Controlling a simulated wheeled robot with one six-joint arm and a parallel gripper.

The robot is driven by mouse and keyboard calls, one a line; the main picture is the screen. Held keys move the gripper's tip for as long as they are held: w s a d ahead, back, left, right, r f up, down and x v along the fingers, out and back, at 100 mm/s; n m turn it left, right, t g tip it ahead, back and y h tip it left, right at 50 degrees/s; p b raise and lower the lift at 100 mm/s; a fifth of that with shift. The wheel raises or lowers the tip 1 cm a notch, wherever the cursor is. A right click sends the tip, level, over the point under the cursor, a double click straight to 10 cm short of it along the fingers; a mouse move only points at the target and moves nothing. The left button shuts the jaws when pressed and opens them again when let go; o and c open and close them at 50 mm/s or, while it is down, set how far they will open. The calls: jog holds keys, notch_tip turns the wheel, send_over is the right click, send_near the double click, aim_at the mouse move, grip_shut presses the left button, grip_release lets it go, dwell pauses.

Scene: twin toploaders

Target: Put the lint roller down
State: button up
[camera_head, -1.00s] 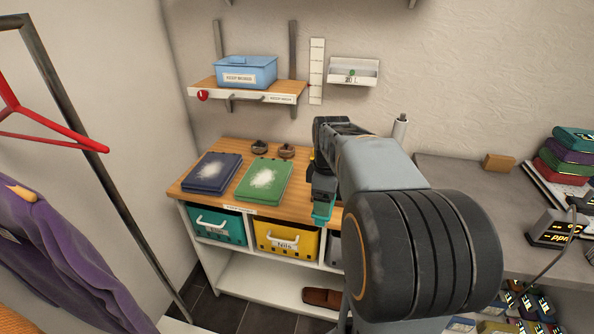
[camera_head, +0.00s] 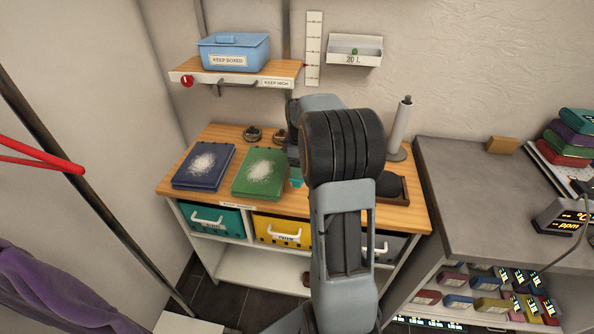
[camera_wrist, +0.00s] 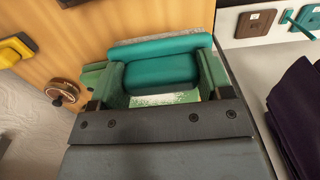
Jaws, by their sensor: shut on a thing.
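My gripper (camera_wrist: 162,82) is shut on the teal lint roller (camera_wrist: 160,66), which lies across between the fingers in the wrist view. In the head view only a small teal bit of it (camera_head: 297,178) shows beside my arm, by the right edge of the green folded item (camera_head: 258,180). White fluff on a green surface shows just under the roller in the wrist view. I cannot tell whether the roller touches anything below. My arm hides most of the gripper in the head view.
A blue folded item (camera_head: 203,167) with white fluff lies left of the green one. Two small round things (camera_head: 252,134) sit behind. An upright white roll (camera_head: 400,128) and a dark tray (camera_head: 398,200) stand at the right. A shelf (camera_head: 225,79) with a blue box (camera_head: 234,52) hangs above.

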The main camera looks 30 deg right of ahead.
jog(key=shift+w+d+f, duration=0.25)
jog(key=shift+w+f, duration=0.4)
jog(key=shift+f, duration=0.2)
jog(key=shift+w+d+f, duration=0.25)
jog(key=shift+w+f, duration=0.4)
jog(key=shift+f, duration=1.75)
jog(key=shift+f, duration=0.1)
jog(key=shift+f, duration=0.15)
jog(key=o, duration=0.8)
jog(key=shift+o, duration=0.2)
